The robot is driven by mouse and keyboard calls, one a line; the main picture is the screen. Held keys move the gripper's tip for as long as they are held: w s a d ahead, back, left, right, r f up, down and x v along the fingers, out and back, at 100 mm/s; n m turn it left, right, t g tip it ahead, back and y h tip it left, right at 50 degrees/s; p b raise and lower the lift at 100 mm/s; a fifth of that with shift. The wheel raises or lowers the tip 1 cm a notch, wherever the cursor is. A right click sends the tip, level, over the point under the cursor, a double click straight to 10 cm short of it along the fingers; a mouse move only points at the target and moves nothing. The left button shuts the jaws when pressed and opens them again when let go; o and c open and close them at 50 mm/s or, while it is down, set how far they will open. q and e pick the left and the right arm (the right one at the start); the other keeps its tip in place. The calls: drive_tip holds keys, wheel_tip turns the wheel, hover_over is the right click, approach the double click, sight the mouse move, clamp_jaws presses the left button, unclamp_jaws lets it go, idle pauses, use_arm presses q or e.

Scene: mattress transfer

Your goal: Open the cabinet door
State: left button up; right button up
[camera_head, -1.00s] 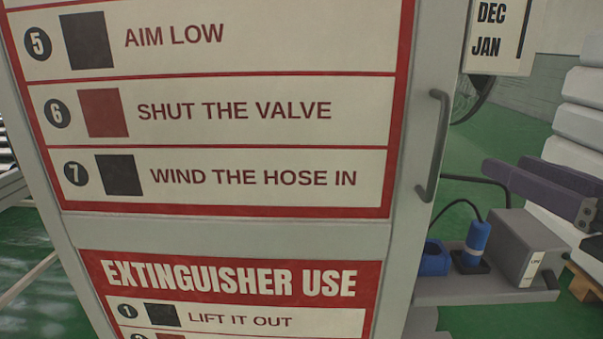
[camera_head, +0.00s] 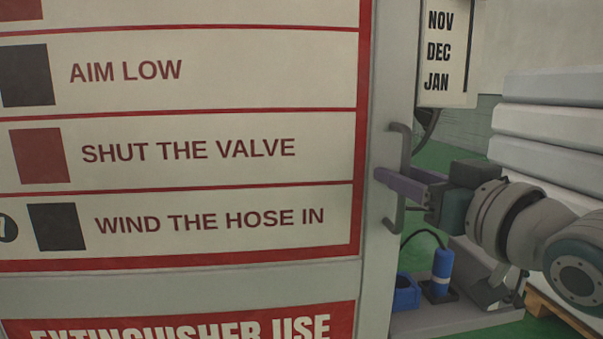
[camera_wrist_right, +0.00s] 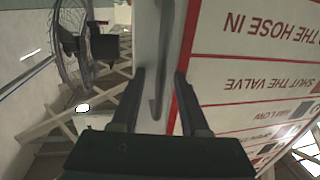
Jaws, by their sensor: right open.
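The cabinet door (camera_head: 375,255) fills the left and middle of the head view and appears shut. It carries red-bordered instruction signs. Its grey vertical bar handle (camera_head: 400,140) is near the door's right edge; the handle also shows in the right wrist view (camera_wrist_right: 163,50). My right gripper (camera_head: 388,178) comes in from the right and is at the handle's middle. In the right wrist view the gripper (camera_wrist_right: 159,74) is open, with the bar between its two fingers. Whether a finger touches the bar cannot be told. My left gripper is out of view.
A low grey shelf (camera_head: 455,319) right of the cabinet bears a blue box (camera_head: 406,293) and a blue cylinder (camera_head: 442,268). White stacked mattresses (camera_head: 545,120) stand at the far right on a wooden pallet. A calendar (camera_head: 443,60) hangs behind the handle.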

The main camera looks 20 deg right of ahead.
drive_tip(key=shift+w, duration=0.1)
clamp_jaws()
idle(0.3)
idle(1.1)
